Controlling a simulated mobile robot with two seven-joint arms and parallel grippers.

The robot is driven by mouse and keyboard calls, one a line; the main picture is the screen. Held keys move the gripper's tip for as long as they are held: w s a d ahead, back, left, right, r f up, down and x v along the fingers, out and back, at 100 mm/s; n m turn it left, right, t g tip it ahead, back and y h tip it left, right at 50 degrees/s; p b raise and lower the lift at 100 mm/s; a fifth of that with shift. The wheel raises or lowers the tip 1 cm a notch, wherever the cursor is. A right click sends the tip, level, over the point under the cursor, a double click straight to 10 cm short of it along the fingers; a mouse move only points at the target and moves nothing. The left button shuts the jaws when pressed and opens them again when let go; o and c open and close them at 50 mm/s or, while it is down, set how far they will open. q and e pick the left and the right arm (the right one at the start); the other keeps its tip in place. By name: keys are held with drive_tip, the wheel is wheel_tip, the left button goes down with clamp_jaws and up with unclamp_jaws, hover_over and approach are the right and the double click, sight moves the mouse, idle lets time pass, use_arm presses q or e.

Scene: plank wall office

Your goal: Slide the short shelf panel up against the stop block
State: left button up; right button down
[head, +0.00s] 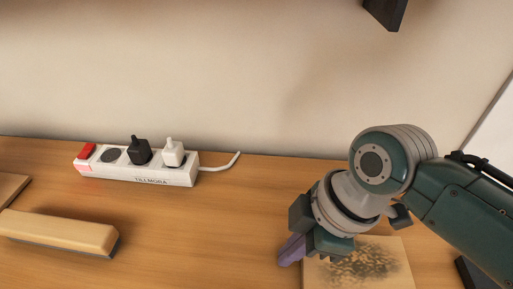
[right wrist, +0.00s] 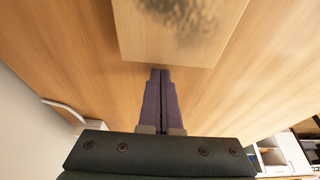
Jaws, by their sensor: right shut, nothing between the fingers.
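A flat pale wooden panel (head: 388,262) with a dark speckled smudge lies on the desk at the lower right of the head view; it looks like the short shelf panel. Its near part is cut off by the frame. My right gripper (head: 290,250) is shut and empty, with purple fingers at the panel's left side. In the right wrist view the closed fingertips (right wrist: 160,72) point at an edge of the panel (right wrist: 165,45); I cannot tell whether they touch it. I cannot identify the stop block for sure. My left gripper is not in view.
A white power strip (head: 180,179) with plugs and a cable stands at the back. A long wooden block with a grey underside (head: 60,230) lies at the left, near a board (head: 10,187). A dark object (head: 470,272) is partly visible at the lower right. The desk's middle is clear.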

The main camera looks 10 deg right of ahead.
drive_tip(key=shift+s+d, duration=0.15)
drive_tip(key=shift+d, duration=0.45)
